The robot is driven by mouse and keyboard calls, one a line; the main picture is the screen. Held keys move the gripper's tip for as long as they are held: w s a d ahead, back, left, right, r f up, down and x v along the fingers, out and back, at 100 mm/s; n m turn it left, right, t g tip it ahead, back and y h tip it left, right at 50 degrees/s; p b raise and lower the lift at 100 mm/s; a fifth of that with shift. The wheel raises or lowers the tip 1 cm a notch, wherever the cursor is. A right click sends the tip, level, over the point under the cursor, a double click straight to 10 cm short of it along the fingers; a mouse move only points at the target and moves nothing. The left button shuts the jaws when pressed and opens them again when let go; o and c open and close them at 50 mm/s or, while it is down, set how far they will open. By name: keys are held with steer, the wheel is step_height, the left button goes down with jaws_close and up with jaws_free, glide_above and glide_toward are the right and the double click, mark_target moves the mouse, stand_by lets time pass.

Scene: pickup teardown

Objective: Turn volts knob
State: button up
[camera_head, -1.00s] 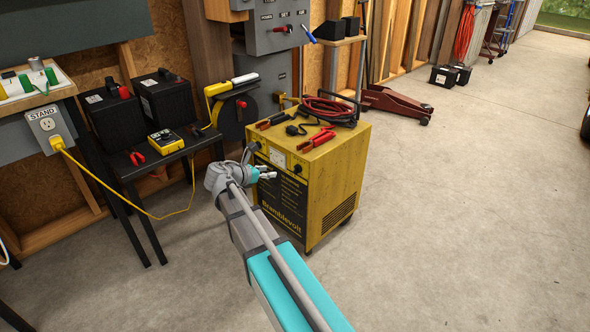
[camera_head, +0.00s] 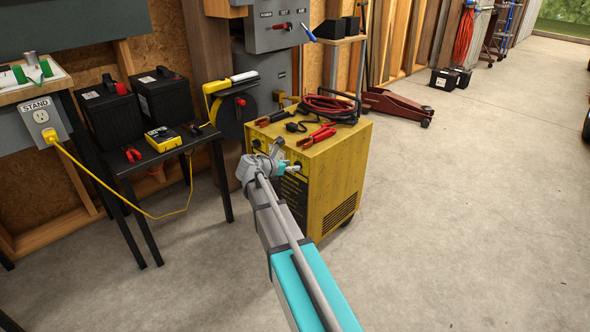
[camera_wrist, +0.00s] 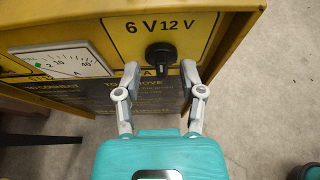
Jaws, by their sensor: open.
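The volts knob (camera_wrist: 161,56) is a round black knob on the yellow charger's front panel, between the labels "6 V" and "12 V". My gripper (camera_wrist: 161,72) is open in the wrist view, with its fingertips just below and to either side of the knob; I cannot tell whether they touch it. In the head view the yellow charger (camera_head: 335,170) stands on the floor, and my gripper (camera_head: 290,168) is at the upper part of its front panel. My arm hides much of that panel and the knob there.
Clamps and cables (camera_head: 325,115) lie on top of the charger. An ammeter (camera_wrist: 62,60) is left of the knob. A black table (camera_head: 150,160) with batteries and a yellow meter stands to the left. The floor (camera_head: 450,200) on the right is clear.

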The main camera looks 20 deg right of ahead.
steer(key=shift+x, duration=0.9)
